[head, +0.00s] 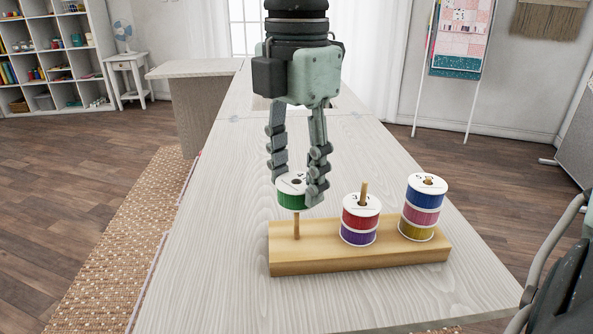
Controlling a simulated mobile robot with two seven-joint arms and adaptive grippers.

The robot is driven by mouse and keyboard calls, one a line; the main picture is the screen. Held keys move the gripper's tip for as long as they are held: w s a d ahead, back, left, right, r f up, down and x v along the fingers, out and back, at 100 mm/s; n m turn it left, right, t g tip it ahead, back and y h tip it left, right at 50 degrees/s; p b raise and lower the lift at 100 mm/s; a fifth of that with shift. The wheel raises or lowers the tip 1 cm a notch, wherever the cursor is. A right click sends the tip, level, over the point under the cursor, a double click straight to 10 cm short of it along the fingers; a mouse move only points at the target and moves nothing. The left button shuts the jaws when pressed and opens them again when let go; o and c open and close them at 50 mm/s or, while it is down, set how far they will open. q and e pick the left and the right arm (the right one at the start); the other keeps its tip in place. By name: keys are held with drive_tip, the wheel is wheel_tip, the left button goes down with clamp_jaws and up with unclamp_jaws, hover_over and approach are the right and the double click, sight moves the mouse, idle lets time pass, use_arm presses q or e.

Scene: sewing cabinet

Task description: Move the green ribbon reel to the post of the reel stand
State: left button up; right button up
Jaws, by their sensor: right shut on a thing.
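The green ribbon reel (287,199) is a short spool with a white top flange. My right gripper (298,190) points down from above and is shut on it, with one finger on each side. The reel is held upright over the left post (297,227) of the wooden reel stand (345,262). The bare lower part of this post shows beneath the reel. The post's top is hidden, so I cannot tell whether it is inside the reel's hole. My left gripper is not in view.
The stand's middle post carries a red reel (361,217) above a purple reel (358,237). The right post carries a blue reel (425,197), a pink reel (421,214) and a yellow reel (416,230). The pale tabletop (205,262) left of the stand is clear.

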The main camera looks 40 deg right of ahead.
drive_tip(key=o, duration=1.1)
drive_tip(key=shift+c, duration=0.2)
drive_tip(key=shift+r, duration=0.15)
wheel_tip(320, 180, up, 12)
